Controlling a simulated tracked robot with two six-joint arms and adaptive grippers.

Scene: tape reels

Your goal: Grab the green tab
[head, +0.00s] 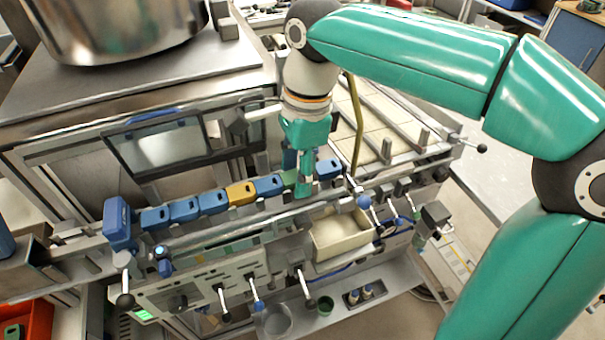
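A row of coloured tabs runs along the rail of the machine. Several are blue, such as this blue tab (214,201), and one is a yellow tab (241,193). The green tab (289,179) shows only in part, just right of a blue tab and partly behind my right gripper (304,188). My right gripper points down at the row, with its fingers right at the green tab. I cannot tell whether they touch it or how far they are open. My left gripper is not in view.
Blue tabs stand close on both sides of the green tab. A cream bin (342,236) sits in front of the rail, right of my gripper. Black-knobbed levers (221,300) stick out along the front. A large metal pot (120,25) stands at the back left.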

